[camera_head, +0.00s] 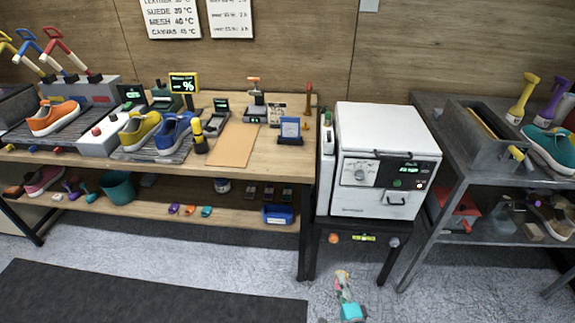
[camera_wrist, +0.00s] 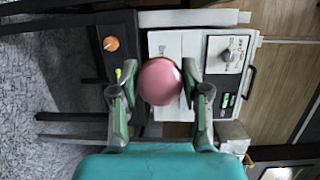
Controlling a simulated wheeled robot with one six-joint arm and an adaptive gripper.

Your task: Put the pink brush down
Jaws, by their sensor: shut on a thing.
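The pink brush (camera_wrist: 160,82) shows in the wrist view as a round pink end between my two fingers. My gripper (camera_wrist: 159,88) is shut on it, one finger on each side. In the head view my gripper (camera_head: 344,283) is low at the bottom, over the floor in front of the small black stand under the white machine. There the brush is too small to make out clearly. Its far side is hidden in the wrist view.
The white machine (camera_head: 385,160) stands between the wooden bench (camera_head: 280,165) and the grey metal table (camera_head: 425,103). The bench holds sneakers, devices and a bare tan mat (camera_head: 233,145). A dark floor mat (camera_head: 120,295) lies in front. Grey floor around my gripper is clear.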

